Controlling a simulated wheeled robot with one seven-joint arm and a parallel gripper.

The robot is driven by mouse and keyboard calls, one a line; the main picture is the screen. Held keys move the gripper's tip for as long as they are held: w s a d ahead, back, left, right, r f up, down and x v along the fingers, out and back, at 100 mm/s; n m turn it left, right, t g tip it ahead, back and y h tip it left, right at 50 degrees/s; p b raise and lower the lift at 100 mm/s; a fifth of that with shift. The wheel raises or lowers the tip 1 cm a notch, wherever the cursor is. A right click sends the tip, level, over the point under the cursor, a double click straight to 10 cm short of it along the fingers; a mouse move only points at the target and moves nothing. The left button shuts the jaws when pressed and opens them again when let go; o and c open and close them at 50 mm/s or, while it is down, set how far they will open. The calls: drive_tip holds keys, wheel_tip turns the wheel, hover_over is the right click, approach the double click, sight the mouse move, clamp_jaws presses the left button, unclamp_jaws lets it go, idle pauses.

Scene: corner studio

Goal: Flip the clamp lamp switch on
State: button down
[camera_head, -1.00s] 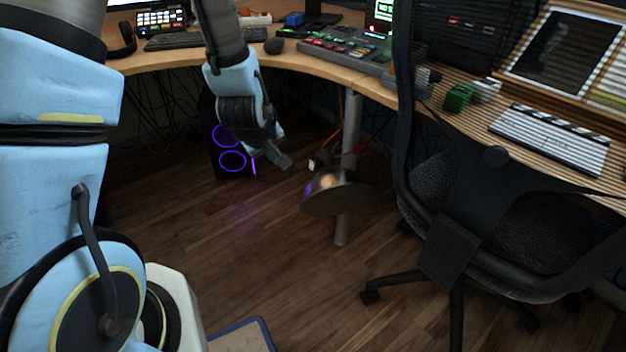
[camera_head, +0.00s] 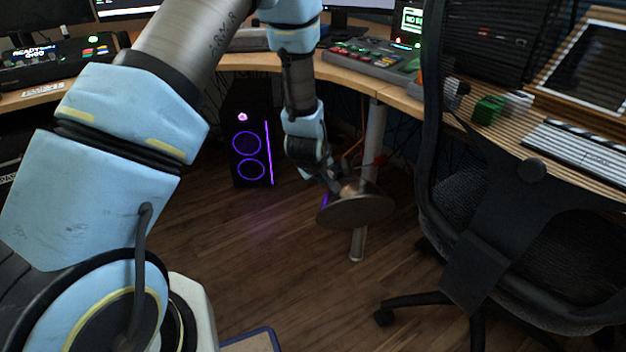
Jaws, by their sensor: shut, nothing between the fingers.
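The clamp lamp (camera_head: 356,208) hangs low on the metal desk leg, its wide dark shade facing down. Its switch cannot be made out; my gripper and the dim light cover that part. My gripper (camera_head: 335,187) is shut and empty, pointing down and right. Its tips are at the upper left of the lamp shade in the picture; whether they touch it I cannot tell.
A black mesh office chair (camera_head: 490,215) stands close on the right. A computer tower with purple rings (camera_head: 250,145) stands under the desk to the left. The curved wooden desktop (camera_head: 350,78) is above the lamp.

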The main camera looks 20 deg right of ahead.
drive_tip(key=shift+w+d, duration=0.15)
drive_tip(key=shift+d, duration=0.35)
drive_tip(key=h+b, duration=0.1)
drive_tip(key=b, duration=0.1)
drive_tip(key=shift+d+f+h+b, duration=0.3)
drive_tip(key=shift+d+f+b, duration=0.05)
drive_tip(key=shift+d, duration=0.1)
drive_tip(key=shift+r, duration=0.15)
